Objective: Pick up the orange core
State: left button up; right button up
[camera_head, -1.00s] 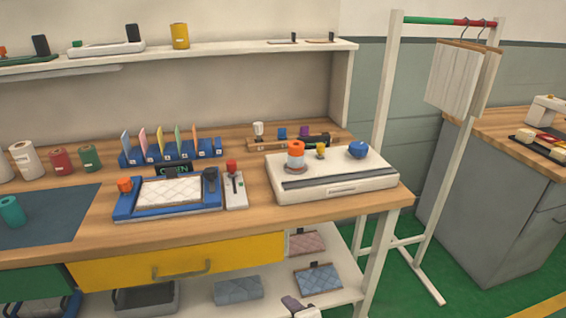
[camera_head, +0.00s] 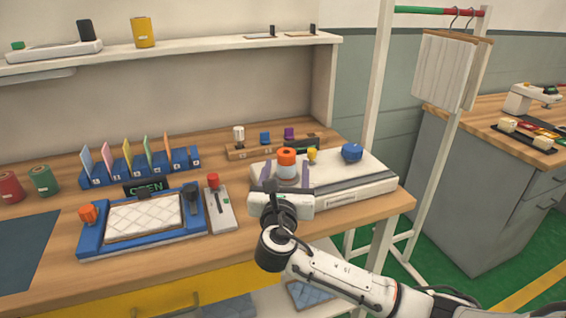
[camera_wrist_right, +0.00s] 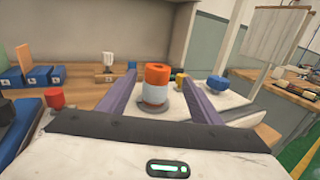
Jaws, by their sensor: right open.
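The orange core (camera_head: 286,155) is a cylinder with an orange top and a pale lower band, standing upright on the white flat machine (camera_head: 345,187) on the workbench. In the right wrist view the orange core (camera_wrist_right: 157,80) stands on a dark round base between two purple fingers. My right gripper (camera_head: 280,178) is open, just in front of the core in the head view, and covers its lower part. In the wrist view the right gripper (camera_wrist_right: 158,92) has its fingers apart, one at each side of the core, with gaps visible. My left gripper is not in view.
A yellow knob (camera_head: 312,156) and blue knob (camera_head: 352,152) stand on the machine right of the core. A blue tray (camera_head: 91,240) holds a quilted pad. A red-topped lever box (camera_head: 219,212) is left of my gripper. A wooden rack (camera_head: 236,152) stands behind.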

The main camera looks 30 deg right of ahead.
aim_at(286, 161)
jog(key=shift+w+d, duration=0.35)
jog(key=x, duration=0.5)
jog(key=shift+w+f, duration=0.2)
jog(key=shift+w, duration=0.2)
jog(key=c, duration=1.3)
